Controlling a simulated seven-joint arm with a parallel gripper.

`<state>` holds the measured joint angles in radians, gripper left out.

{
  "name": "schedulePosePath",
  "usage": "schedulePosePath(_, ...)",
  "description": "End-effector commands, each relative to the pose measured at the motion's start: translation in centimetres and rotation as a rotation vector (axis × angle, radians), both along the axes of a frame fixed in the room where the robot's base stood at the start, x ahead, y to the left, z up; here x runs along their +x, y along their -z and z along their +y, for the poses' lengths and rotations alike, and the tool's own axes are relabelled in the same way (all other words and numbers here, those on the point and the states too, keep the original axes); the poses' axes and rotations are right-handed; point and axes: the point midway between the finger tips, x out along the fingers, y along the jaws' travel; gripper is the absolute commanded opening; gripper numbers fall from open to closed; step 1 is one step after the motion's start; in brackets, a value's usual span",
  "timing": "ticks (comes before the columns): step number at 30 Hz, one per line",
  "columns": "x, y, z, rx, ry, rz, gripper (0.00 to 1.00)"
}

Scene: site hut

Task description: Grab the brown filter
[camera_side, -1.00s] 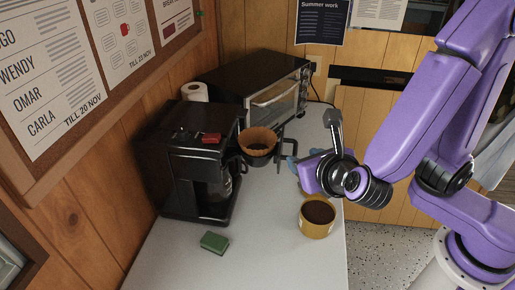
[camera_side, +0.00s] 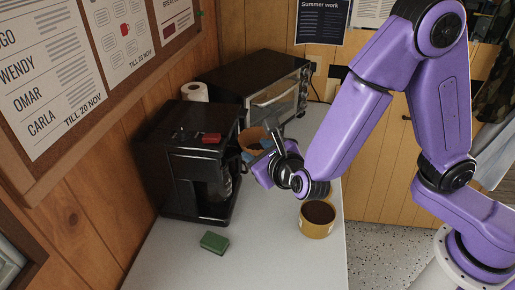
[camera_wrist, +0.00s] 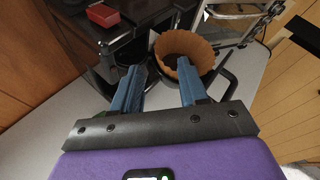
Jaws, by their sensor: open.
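The brown filter (camera_wrist: 182,41) is a pleated paper cup with a dark inside, sitting in a black holder with a handle (camera_wrist: 229,84). In the side view the filter (camera_side: 249,136) is partly hidden behind my gripper (camera_side: 257,151). In the wrist view my gripper (camera_wrist: 160,70) has its two blue fingers apart with nothing between them. The right finger overlaps the filter's near side. The left finger points left of the filter, towards the coffee maker's front. I cannot tell whether either finger touches the filter.
The black coffee maker (camera_side: 182,165) stands close to the left, with a red item (camera_side: 212,138) on top. A toaster oven (camera_side: 265,85) is behind. A tin of dark grounds (camera_side: 317,222) stands under my wrist. A green sponge (camera_side: 214,242) lies in front; the front counter is mostly clear.

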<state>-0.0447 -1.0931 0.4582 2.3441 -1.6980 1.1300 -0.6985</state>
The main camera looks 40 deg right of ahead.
Motion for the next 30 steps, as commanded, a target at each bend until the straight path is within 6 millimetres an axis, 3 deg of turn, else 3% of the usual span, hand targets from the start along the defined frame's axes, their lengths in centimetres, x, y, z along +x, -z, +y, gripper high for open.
schedulePosePath(8, 1.7, 0.8, -0.4, 0.000, 0.004, 0.001, 0.43)
schedulePosePath(18, 5.4, 2.5, -1.0, 0.000, 0.002, 0.000, 0.43)
schedulePosePath(26, 5.6, 2.6, -1.0, 0.001, 0.000, 0.000, 0.43)
schedulePosePath(28, 5.6, 2.6, -1.0, 0.001, 0.000, 0.000, 0.27)
schedulePosePath(30, 5.6, 2.6, -1.0, 0.001, 0.000, 0.000, 0.04)
